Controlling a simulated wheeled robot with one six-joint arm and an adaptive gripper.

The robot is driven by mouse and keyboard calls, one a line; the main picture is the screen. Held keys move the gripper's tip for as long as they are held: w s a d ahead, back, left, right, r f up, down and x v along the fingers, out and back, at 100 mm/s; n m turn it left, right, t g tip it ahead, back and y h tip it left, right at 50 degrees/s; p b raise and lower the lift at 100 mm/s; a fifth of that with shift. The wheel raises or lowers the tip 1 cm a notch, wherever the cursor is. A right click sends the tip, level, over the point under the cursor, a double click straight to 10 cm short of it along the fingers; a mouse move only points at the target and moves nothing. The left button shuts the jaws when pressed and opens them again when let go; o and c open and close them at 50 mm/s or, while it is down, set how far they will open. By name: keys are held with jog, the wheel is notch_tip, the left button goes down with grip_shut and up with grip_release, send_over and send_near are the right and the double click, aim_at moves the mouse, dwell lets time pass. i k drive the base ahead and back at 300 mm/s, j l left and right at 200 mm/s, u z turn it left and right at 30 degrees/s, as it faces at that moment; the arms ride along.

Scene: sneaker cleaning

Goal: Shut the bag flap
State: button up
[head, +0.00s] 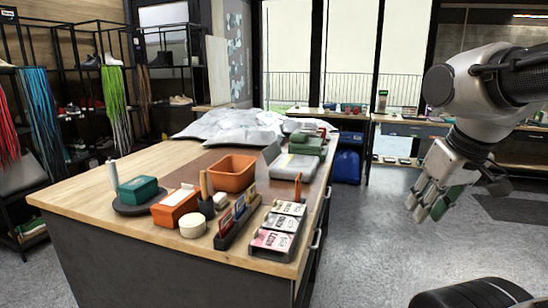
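A blue bag-like item (347,169) sits low beneath the far bench, beyond the work table. It is small in the head view, and I cannot make out a flap on it. Pale crumpled bags or sheets (232,124) lie at the far end of the work table; no flap is clear there either. My gripper (446,196) hangs at the right over open floor, apart from the table and both of these. Its fingers point down, and a green patch shows among them. I cannot tell whether that is a held thing or part of the gripper.
The wooden work table (80,200) holds an orange bin (232,173), a green box (138,189), an orange box (176,207) and a tray of cards (278,230). Shoe racks stand at the left. The grey floor (370,245) between table and arm is clear.

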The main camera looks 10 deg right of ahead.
aim_at(272, 152)
jog(key=l+u, duration=0.15)
jog(key=l, duration=0.3)
jog(key=k+l+u, duration=0.15)
jog(key=l, duration=0.25)
jog(key=l+u, duration=0.2)
jog(key=l, duration=0.25)
jog(key=i+l+u, duration=0.15)
jog(key=l, duration=0.2)
jog(key=i+l+u, duration=0.15)
jog(key=l, duration=0.25)
jog(key=i+l+u, duration=0.15)
jog(key=l, duration=0.25)
jog(key=i+l+u, duration=0.5)
jog(key=i, duration=0.15)
